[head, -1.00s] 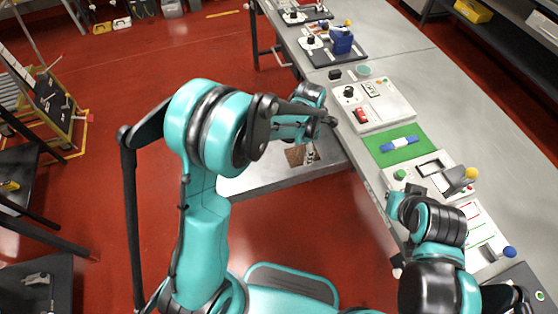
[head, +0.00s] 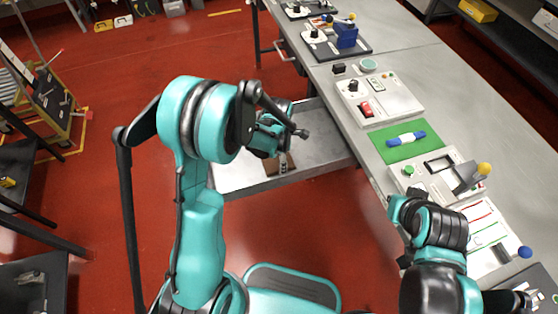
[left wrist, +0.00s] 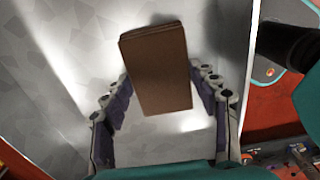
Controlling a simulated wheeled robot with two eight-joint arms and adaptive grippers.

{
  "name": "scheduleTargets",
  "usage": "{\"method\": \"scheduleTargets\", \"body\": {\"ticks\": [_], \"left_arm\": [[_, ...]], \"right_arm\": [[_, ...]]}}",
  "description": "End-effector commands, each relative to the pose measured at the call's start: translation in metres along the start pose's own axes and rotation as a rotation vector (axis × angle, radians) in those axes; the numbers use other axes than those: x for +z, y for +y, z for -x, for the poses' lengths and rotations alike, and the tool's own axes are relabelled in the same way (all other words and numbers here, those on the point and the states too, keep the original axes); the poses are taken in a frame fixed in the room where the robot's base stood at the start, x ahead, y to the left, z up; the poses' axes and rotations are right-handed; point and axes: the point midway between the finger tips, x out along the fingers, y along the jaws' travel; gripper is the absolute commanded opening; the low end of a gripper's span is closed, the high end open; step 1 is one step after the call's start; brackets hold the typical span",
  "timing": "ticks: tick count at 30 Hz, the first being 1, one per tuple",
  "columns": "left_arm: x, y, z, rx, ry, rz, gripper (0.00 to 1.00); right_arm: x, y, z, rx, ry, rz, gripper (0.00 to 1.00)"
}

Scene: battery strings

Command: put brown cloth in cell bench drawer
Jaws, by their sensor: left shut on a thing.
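The brown cloth (head: 271,167) is a folded rectangular block; it shows more clearly in the left wrist view (left wrist: 157,68). My left gripper (head: 282,166) is shut on it, with a finger on either side of the cloth in the left wrist view (left wrist: 160,98). The cloth is over the inside of the open grey drawer (head: 232,180), which sticks out from the left side of the bench. I cannot tell whether the cloth touches the drawer floor. My left wrist hides part of the drawer. My right arm is over the near bench; its gripper is not clear.
The bench (head: 455,110) carries a switch panel (head: 382,100), a green mat (head: 395,150) with a blue-and-white roll (head: 406,139), and several other devices. Red floor lies open left of the drawer. A trolley (head: 45,105) stands at the far left.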

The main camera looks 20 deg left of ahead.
Motion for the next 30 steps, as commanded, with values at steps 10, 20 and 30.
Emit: {"method": "scheduleTargets", "body": {"ticks": [10, 20, 30], "left_arm": [[0.0, 0.0, -0.003, 0.0, 0.0, 0.0, 0.8], [0.0, 0.0, 0.002, 0.0, 0.0, 0.0, 0.8], [0.0, -0.001, 0.07, 0.0, 0.0, 0.0, 0.8]], "right_arm": [[0.002, 0.0, -0.002, 0.0, 0.0, 0.0, 0.0], [-0.001, 0.0, 0.001, 0.0, 0.0, 0.0, 0.0], [-0.016, 0.0, 0.022, 0.0, 0.0, 0.0, 0.0]]}}
